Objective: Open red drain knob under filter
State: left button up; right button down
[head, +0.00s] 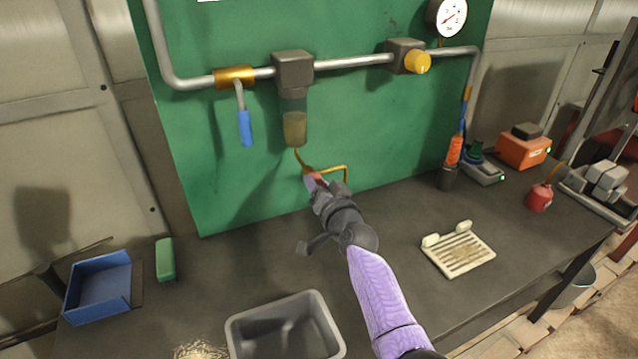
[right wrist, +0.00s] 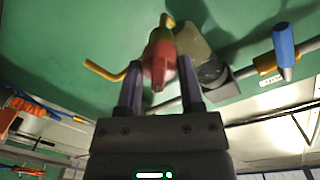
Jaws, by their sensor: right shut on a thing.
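The filter bowl (head: 295,128) hangs from a dark grey filter head (head: 293,70) on the pipe along the green board. A thin brass tube runs down from the bowl to the red drain knob (head: 313,180). My right gripper (head: 318,186) reaches up to the knob from below and covers much of it. In the right wrist view the red knob (right wrist: 158,72) sits between the two fingers of the right gripper (right wrist: 160,90), which is shut on it. How far the knob is turned cannot be told. My left gripper is not in view.
A blue-handled lever (head: 245,128) hangs left of the filter. A yellow knob (head: 417,62) and a gauge (head: 447,17) are at right. A grey bin (head: 238,332), blue tray (head: 126,290), green block (head: 165,259) and cream slotted tray (head: 484,239) stand on the bench.

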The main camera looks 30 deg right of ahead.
jog(key=m, duration=0.2)
jog(key=shift+m, duration=0.4)
jog(key=m, duration=0.3)
jog(key=shift+m, duration=0.4)
jog(key=shift+d+f+m+y, duration=0.1)
jog(key=shift+m+y, duration=0.2)
jog(key=shift+m, duration=0.4)
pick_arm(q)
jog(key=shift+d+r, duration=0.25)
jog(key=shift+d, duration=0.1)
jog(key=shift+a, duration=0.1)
pick_arm(e)
jog(key=shift+m, duration=0.3)
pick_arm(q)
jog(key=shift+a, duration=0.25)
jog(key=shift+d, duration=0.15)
